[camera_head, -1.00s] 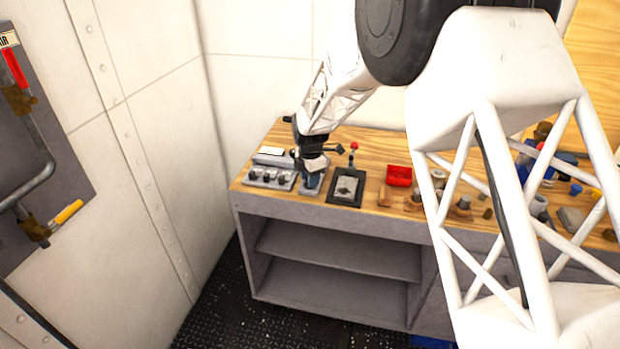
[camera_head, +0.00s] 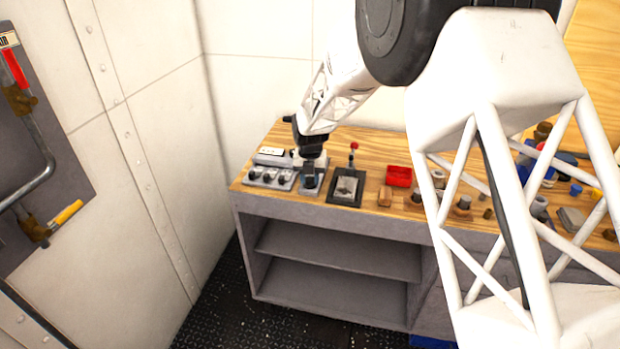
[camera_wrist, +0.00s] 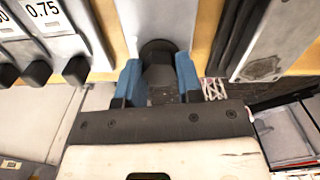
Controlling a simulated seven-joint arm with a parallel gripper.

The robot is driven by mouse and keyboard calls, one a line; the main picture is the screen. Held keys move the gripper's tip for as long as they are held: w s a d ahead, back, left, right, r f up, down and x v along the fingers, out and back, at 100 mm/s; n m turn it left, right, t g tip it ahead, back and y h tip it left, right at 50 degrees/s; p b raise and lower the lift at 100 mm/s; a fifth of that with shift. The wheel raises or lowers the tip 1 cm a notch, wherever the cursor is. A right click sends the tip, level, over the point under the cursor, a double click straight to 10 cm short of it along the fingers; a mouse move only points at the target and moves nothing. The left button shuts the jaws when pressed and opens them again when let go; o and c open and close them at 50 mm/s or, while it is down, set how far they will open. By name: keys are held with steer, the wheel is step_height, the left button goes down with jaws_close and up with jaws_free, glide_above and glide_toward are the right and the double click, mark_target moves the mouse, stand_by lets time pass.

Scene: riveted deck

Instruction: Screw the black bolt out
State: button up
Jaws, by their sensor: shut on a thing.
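The black bolt (camera_wrist: 158,55) shows in the wrist view between the two blue fingertips of my gripper (camera_wrist: 158,78). The fingertips are shut on its sides. The bolt is over a light grey plate (camera_wrist: 150,14), and its lower end is hidden. In the head view my gripper (camera_head: 311,174) points down at the grey plate (camera_head: 311,191) near the left end of the bench. The bolt cannot be made out clearly there.
Left of the plate is a grey block (camera_head: 267,184) with black knobs and number labels. Right of it is a black-framed grey box (camera_head: 345,187) with a red-topped lever behind. A red bin (camera_head: 399,176) and several small parts stand farther right on the wooden bench top (camera_head: 373,163).

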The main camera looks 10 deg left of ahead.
mark_target(310, 179)
steer(key=shift+s+d+f+n, duration=0.15)
steer(key=shift+f+n, duration=0.3)
steer(key=shift+n, duration=0.65)
steer(key=shift+r, duration=0.1)
steer(key=o, duration=0.9)
steer(key=shift+r, duration=0.15)
steer(key=shift+o, duration=0.2)
steer(key=shift+r, duration=0.2)
steer(key=shift+r, duration=3.75)
